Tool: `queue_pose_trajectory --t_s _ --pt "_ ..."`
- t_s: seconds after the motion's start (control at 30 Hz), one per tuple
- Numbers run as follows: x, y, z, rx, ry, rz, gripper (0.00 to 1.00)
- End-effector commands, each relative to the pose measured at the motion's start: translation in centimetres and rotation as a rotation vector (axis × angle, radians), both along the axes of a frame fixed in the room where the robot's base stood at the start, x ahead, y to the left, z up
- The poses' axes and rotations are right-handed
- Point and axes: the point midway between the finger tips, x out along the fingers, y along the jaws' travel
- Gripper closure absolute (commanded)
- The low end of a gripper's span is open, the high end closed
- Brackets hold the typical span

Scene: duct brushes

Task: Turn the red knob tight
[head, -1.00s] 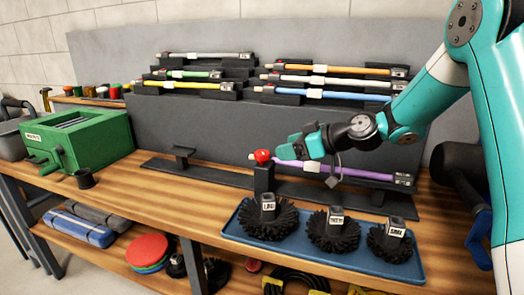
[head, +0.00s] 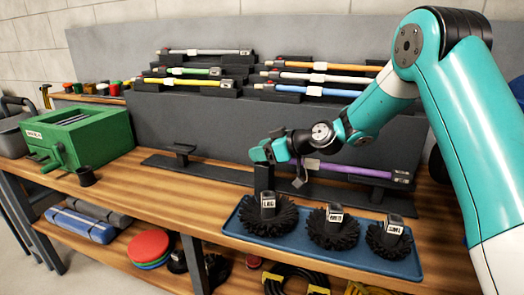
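A purple rod (head: 350,170) lies on a low black cradle and runs right from the post, partly behind my wrist. A small tag hangs near the rod's left part.
A blue tray (head: 312,253) with three black brush heads, including the left one (head: 268,217), stands in front of the post. Several coloured rods lie on racks behind. A green box (head: 85,137) is at left. The bench (head: 150,190) between is mostly clear.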

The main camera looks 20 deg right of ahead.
Motion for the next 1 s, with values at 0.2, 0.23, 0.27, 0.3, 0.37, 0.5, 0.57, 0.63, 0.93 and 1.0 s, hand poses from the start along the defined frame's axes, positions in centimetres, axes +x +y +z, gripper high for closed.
queue_pose_trajectory --t_s 0.2,0.23,0.27,0.3,0.37,0.5,0.57,0.63,0.93,1.0 --pt "-0.06 0.09 -0.05 0.0 0.002 -0.025 0.8" --pt "-0.04 0.1 -0.07 -0.001 0.0 -0.044 0.8" --pt "-0.07 0.16 -0.12 -0.001 0.001 -0.067 0.8" --pt "-0.1 0.24 -0.13 -0.001 0.001 -0.105 0.8" --pt "-0.12 0.27 -0.08 -0.002 0.001 -0.17 0.8" --pt "-0.08 0.23 0.07 -0.003 0.002 -0.3 0.8" --pt "-0.05 0.16 0.07 -0.001 0.003 -0.339 0.8" --pt "-0.06 0.11 0.06 -0.001 0.002 -0.372 0.8" --pt "-0.02 -0.03 0.04 0.0 -0.001 -0.399 0.8" --pt "-0.01 -0.04 0.04 -0.001 -0.001 -0.399 0.8"
